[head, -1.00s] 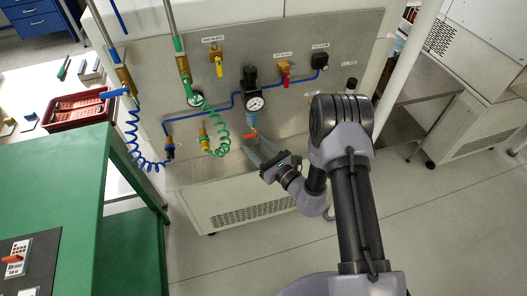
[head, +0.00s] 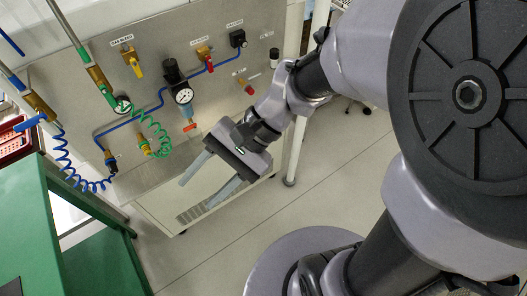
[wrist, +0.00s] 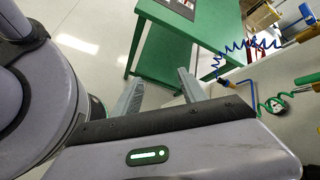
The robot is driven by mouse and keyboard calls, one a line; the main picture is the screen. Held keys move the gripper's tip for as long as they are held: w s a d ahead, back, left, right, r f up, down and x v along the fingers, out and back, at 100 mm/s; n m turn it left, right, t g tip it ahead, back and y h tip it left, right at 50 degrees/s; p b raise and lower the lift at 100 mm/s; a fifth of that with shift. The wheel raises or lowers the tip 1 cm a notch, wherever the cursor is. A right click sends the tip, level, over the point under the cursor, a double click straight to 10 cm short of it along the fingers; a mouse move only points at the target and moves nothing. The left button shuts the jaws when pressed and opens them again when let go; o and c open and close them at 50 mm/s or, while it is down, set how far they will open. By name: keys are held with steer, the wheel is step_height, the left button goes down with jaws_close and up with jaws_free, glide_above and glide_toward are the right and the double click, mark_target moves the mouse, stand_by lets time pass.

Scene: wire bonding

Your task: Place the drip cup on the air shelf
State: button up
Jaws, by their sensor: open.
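I see no drip cup that I can make out in either view. The steel ledge (head: 158,180) at the foot of the air panel seems to be the air shelf; my gripper hides part of it. My gripper (head: 196,194) is open and empty in the head view, its two grey fingers spread and pointing down-left in front of the ledge. In the wrist view the gripper (wrist: 161,77) also shows nothing between its fingers, with the green table and floor beyond. A pressure regulator with a gauge (head: 184,96) hangs on the panel, with a small orange-red part (head: 189,127) below it.
Coiled blue (head: 75,170) and green (head: 157,132) hoses hang at the panel's left. A green table (head: 40,225) stands at the lower left, with a red crate (head: 14,140) behind it. A white post (head: 296,150) stands right of the panel. Floor is clear in front.

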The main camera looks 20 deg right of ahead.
steer(key=d+r+n+t+h, duration=0.1)
steer(key=d+r+t+h, duration=0.2)
steer(key=d, duration=0.3)
steer(key=s+d+r+n+t+h, duration=0.1)
steer(key=d+r+n+t+h, duration=0.1)
steer(key=d+r+t+h, duration=0.1)
steer(key=d+t+h, duration=0.1)
steer(key=d, duration=0.1)
steer(key=shift+s+d+t+h, duration=0.15)
steer(key=shift+d+t+h, duration=0.15)
steer(key=shift+d+h, duration=0.1)
